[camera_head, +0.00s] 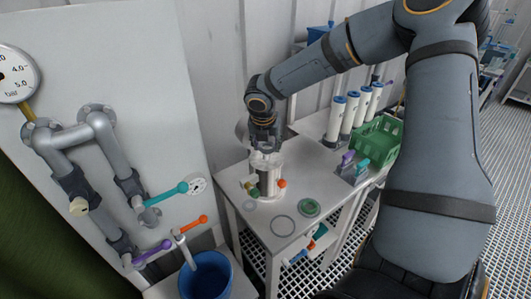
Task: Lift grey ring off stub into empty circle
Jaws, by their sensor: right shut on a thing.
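My right gripper (266,149) points down over the top of an upright pale vessel (268,184) on the white table. It is shut on a pale grey ring-like piece (258,159) at the vessel's top, which I take to be the grey ring. The fingers hide part of it, and the stub is not clearly visible; I cannot tell whether the ring is clear of it. An empty dark circle outline (282,226) lies on the table in front of the vessel. My left gripper is not in view.
A green ring (309,207) lies right of the empty circle. A green crate (375,139), white cylinders (351,112) and a small holder with coloured handles (353,169) stand behind right. A blue bucket (206,276) is front left. Grey pipes (103,145) are on the left panel.

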